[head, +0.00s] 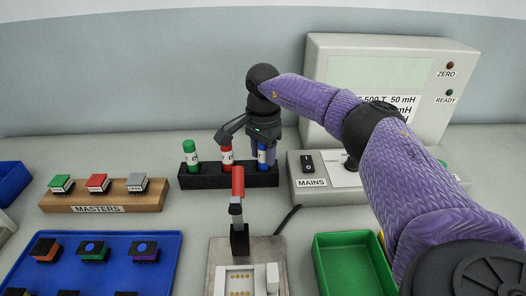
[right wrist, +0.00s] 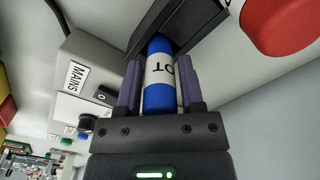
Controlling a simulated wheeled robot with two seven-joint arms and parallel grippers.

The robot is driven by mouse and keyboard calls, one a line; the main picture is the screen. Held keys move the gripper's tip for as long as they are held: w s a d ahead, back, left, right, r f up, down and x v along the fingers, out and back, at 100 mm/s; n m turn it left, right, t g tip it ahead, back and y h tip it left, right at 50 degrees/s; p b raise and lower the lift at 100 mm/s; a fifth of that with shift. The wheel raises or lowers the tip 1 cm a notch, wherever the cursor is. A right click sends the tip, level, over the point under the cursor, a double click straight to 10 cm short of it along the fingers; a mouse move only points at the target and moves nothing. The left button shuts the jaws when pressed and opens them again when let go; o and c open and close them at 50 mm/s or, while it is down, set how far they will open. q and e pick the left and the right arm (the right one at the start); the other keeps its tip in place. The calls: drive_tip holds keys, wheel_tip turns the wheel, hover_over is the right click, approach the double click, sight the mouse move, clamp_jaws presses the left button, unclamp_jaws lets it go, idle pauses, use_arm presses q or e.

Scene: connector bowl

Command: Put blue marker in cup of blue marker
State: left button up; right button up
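The blue marker (head: 262,157) stands upright at the right end of the black marker holder (head: 230,180). My right gripper (head: 262,147) comes down over it from above. In the right wrist view, the blue marker (right wrist: 160,80), with a white label band, lies between the two purple fingers (right wrist: 160,88), which look closed against its sides. Its far end meets the black holder (right wrist: 195,28); how deep it sits is hidden. A red marker (head: 227,158) and a green marker (head: 190,155) stand in the same holder. My left gripper is not in view.
A lever with a red handle (head: 238,180) stands just in front of the holder. A grey MAINS box (head: 325,190) is close on the right. A green tray (head: 350,240), a blue tray (head: 170,245) and a wooden MASTERS block (head: 150,198) lie around.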

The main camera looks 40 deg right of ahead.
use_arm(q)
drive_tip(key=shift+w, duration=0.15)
use_arm(e)
drive_tip(key=shift+o, duration=1.2)
wheel_tip(320, 180, up, 11)
drive_tip(key=p, duration=0.4)
drive_tip(key=shift+r, duration=0.75)
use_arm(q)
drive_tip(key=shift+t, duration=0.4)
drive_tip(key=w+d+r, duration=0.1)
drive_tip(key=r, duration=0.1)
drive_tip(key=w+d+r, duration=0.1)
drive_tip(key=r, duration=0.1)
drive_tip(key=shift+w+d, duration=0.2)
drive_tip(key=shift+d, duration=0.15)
use_arm(e)
drive_tip(key=shift+f, duration=0.1)
